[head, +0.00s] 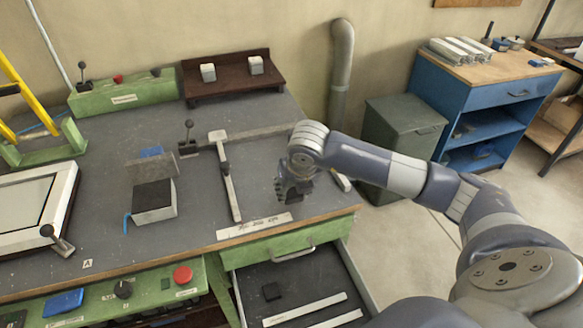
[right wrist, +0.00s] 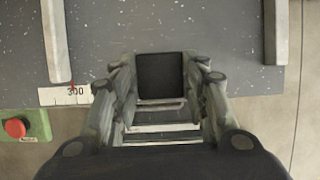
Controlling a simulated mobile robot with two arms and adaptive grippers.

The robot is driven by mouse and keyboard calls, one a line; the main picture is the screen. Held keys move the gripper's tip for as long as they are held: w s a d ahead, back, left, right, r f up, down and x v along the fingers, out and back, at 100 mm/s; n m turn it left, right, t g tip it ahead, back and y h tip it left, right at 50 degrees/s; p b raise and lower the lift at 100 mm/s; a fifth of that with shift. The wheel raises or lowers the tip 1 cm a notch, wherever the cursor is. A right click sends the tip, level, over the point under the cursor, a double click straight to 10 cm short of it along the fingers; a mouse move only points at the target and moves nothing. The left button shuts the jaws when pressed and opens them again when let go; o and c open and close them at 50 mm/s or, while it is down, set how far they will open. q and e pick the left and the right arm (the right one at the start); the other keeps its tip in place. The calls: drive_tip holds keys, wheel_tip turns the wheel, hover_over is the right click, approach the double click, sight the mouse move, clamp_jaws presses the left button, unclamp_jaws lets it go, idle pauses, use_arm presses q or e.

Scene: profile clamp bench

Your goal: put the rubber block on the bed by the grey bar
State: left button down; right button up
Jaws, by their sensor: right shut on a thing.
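My right gripper (head: 292,190) is above the right part of the grey bed (head: 262,185). It is shut on the dark rubber block (right wrist: 160,76), which sits between its fingers in the right wrist view. A light grey bar (head: 229,180) lies front to back on the bed, left of the gripper; it also shows at the upper left of the right wrist view (right wrist: 56,38). The block is to the right of this bar, apart from it. Whether the block touches the bed is hard to tell. My left gripper is not in view.
A pale scale strip (head: 253,228) lies at the bed's front edge. A black-topped block (head: 153,200) with a blue lever stands further left. A red button (head: 183,275) is on the front panel.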

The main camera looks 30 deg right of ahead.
drive_tip(key=w+d+p, duration=0.1)
drive_tip(key=w+d, duration=0.1)
drive_tip(key=w+d+p, duration=0.1)
drive_tip(key=w+d, duration=0.1)
drive_tip(key=w, duration=0.1)
drive_tip(key=w+d+f, duration=0.1)
drive_tip(key=w+d, duration=0.2)
drive_tip(key=shift+p, duration=0.4)
wheel_tip(320, 180, down, 3)
drive_tip(key=shift+r+p, duration=0.2)
drive_tip(key=shift+p, duration=0.6)
drive_tip(key=shift+f, duration=0.5)
drive_tip(key=shift+f, duration=0.15)
drive_tip(key=o, duration=1.1)
drive_tip(key=shift+c, duration=0.2)
